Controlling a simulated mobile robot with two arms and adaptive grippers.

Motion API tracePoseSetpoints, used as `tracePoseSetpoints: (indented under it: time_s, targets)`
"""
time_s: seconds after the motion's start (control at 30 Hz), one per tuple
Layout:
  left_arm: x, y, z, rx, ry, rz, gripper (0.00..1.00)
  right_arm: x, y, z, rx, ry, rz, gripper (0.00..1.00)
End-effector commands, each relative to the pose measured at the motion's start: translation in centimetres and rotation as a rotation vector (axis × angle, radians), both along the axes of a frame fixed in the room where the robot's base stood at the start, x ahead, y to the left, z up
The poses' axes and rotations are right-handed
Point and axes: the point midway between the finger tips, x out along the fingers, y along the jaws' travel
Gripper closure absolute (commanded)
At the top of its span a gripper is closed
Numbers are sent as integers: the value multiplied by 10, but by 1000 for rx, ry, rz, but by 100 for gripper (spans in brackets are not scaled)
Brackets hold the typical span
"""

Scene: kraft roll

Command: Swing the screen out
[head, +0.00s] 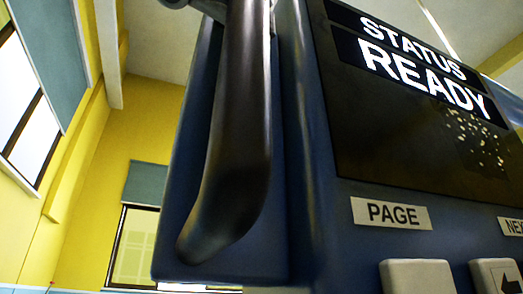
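The screen (400,150) fills the right half of the head view, very close. It is a dark display in a blue housing, with the lit words STATUS and READY at its top. A dark, rounded handle (238,130) runs up and down on a blue panel (180,255) at the screen's left side. The handle's lower end bends to the left and its top is partly cut off by the frame. Neither of my grippers is in view.
A PAGE label (391,213) and pale buttons (417,276) sit below the display. Farther back are yellow walls (140,130) and windows with blue-green blinds (146,184). The space left of the blue panel looks open.

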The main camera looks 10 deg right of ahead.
Motion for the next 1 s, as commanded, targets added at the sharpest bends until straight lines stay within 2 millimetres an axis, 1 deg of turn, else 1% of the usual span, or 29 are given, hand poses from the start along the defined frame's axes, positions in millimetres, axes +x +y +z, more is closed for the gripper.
tracePoseSetpoints:
  time_s: [0.17,0.27,0.5,0.6,0.7,0.83,1.0]
  targets:
    - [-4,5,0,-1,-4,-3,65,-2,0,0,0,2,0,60]
    - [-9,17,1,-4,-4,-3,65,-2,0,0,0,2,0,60]
    - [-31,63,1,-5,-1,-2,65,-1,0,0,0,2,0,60]
    - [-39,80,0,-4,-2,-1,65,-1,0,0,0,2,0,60]
    - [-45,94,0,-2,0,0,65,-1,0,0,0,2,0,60]
    - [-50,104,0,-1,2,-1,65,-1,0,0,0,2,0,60]
    - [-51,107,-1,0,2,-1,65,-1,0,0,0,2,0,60]
